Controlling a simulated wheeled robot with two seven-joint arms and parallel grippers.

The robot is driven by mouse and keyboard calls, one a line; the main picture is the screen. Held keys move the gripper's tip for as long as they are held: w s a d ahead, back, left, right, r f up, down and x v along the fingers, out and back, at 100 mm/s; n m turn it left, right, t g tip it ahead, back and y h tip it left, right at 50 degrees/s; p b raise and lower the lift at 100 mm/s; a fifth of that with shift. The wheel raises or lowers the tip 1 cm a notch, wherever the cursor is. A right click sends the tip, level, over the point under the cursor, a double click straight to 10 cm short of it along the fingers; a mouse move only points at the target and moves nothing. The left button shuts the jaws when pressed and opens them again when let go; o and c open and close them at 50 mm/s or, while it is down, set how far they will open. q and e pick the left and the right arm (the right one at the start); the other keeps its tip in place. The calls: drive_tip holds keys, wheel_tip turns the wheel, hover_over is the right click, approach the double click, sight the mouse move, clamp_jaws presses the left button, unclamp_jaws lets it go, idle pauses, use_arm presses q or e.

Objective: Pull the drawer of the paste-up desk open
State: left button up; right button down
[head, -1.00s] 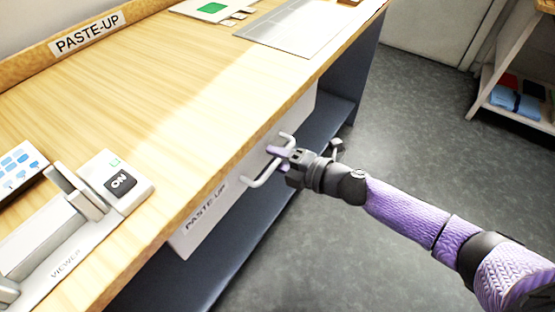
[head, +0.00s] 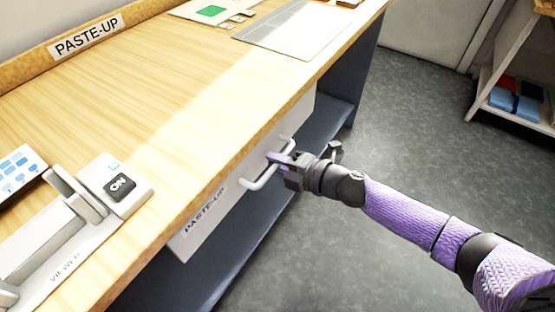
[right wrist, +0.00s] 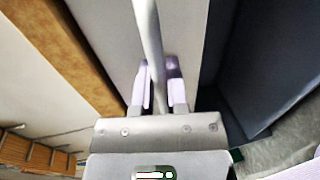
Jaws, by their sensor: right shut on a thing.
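The paste-up desk (head: 150,125) has a pale wooden top. Its white drawer front (head: 226,205), marked PASTE-UP, sits under the top's front edge and looks closed or nearly so. A white bar handle (head: 259,182) stands out from the drawer front. My right gripper (head: 280,159) is shut on the handle. In the right wrist view the handle (right wrist: 150,45) runs between the two pale fingers (right wrist: 160,92), in front of the drawer front (right wrist: 110,40). My left gripper is not in view.
A viewer device (head: 80,225) with an ON switch stands on the desk at lower left. A grey mat (head: 292,28) lies at the far end. A shelf with folded items (head: 515,102) is at right. The grey floor (head: 420,120) before the desk looks clear.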

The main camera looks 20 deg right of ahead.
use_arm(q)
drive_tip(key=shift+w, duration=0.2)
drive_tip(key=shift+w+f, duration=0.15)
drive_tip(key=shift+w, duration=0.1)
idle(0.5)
